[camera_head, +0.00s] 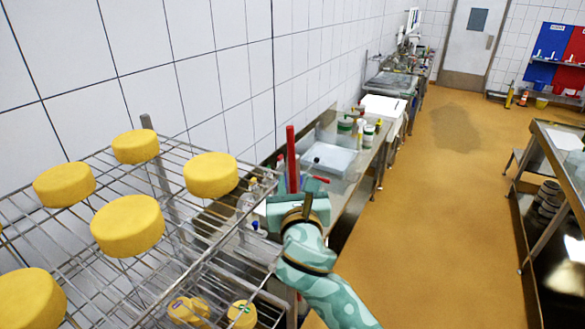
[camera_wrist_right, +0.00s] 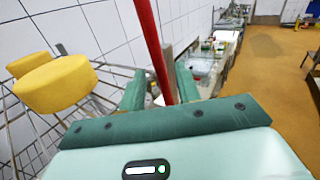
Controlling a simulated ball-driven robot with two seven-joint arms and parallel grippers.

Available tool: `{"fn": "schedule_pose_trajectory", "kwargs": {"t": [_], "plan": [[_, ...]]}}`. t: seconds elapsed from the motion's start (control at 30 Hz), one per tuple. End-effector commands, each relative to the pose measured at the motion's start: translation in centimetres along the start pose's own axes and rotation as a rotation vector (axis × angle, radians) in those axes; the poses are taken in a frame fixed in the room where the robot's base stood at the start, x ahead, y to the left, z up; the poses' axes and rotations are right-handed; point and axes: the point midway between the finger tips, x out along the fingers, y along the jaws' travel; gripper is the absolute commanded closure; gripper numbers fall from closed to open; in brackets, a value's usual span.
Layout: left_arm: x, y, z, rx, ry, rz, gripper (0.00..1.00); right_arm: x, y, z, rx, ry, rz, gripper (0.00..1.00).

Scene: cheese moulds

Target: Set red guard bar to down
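The red guard bar (camera_head: 292,158) stands upright, close to vertical, at the right end of the wire rack (camera_head: 190,255). In the right wrist view the bar (camera_wrist_right: 148,38) runs down between the two green fingers of my right gripper (camera_wrist_right: 160,88). The fingers are apart, with a gap beside the bar, so I see no grip on it. In the head view my right gripper (camera_head: 298,200) is at the bar's lower part and hides its foot. Whether a finger touches the bar cannot be told. My left gripper is not in view.
Several yellow cheeses sit on the rack, one of them (camera_head: 211,175) near the bar. A steel counter with a white basin (camera_head: 328,159) stands behind. The tiled wall is on the left. The orange floor (camera_head: 435,210) at right is clear, with a steel table (camera_head: 555,150) beyond.

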Motion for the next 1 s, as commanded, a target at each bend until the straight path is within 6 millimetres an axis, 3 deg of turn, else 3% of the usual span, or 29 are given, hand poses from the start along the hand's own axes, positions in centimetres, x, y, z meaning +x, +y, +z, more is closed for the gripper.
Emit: {"fn": "schedule_pose_trajectory", "kwargs": {"t": [0.2,0.57,0.6,0.7,0.73,0.9,1.0], "plan": [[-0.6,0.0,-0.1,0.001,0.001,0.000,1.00,3.3,0.1,0.1,0.001,0.000,0.001,0.67],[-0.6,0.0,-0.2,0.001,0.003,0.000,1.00,4.1,0.1,-0.1,0.002,0.001,0.001,0.67],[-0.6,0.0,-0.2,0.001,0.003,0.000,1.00,4.1,0.0,-0.1,0.002,0.001,0.001,0.70],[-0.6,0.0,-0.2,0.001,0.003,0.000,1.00,4.1,0.0,-0.1,0.002,0.001,0.001,0.97],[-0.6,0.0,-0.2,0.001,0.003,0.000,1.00,4.1,0.0,-0.1,0.002,0.001,0.001,1.00],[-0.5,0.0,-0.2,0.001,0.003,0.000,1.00,3.9,0.2,-0.2,-0.002,-0.002,0.002,1.00],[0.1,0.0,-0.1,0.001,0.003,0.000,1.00,2.7,1.1,-0.7,-0.020,-0.021,0.002,1.00]]}}
